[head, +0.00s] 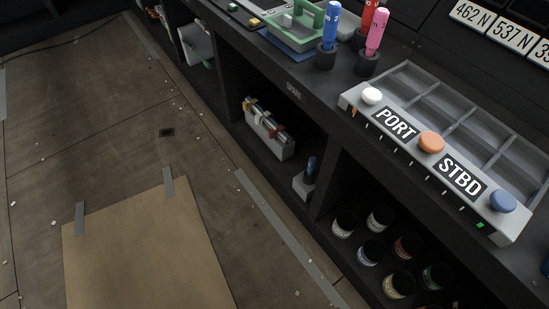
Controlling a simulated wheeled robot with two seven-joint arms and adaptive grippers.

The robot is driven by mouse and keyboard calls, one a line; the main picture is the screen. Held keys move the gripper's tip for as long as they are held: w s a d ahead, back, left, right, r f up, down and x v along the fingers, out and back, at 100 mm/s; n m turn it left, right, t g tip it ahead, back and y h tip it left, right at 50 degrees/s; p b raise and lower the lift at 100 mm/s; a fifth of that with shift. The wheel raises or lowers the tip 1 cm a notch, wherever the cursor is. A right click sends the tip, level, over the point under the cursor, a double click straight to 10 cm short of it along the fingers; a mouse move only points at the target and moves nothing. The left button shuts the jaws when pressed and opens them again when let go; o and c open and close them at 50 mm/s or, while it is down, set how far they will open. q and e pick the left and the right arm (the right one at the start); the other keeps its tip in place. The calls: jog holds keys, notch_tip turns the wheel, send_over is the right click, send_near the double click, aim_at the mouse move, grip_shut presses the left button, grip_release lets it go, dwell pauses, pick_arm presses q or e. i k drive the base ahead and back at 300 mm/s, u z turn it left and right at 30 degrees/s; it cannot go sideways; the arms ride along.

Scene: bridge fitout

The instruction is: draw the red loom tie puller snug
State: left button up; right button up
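A grey block (268,138) sits in the open shelf bay under the counter. A dark bundle lies along its top, with small cream, yellow and red pieces on it. They are too small to tell whether one is the red loom tie puller or how tight it is. A red-handled tool (372,17) stands on the counter at the top, partly hidden behind a pink-handled tool (377,33). Neither of my grippers is in view.
A blue-handled tool (331,28) stands in a black holder. A grey compartment tray (432,139) with PORT and STBD labels and white, orange and blue knobs fills the counter's right. Several cans (370,251) stand in the lower bay. A cardboard sheet (145,250) is taped to the otherwise open floor.

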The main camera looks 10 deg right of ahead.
aim_at(271, 132)
jog(key=z, duration=0.75)
jog(key=k, duration=0.15)
jog(key=u, duration=2)
jog(key=i, duration=1.3)
jog(key=z, duration=1)
jog(key=i, duration=0.5)
jog(key=z, duration=0.5)
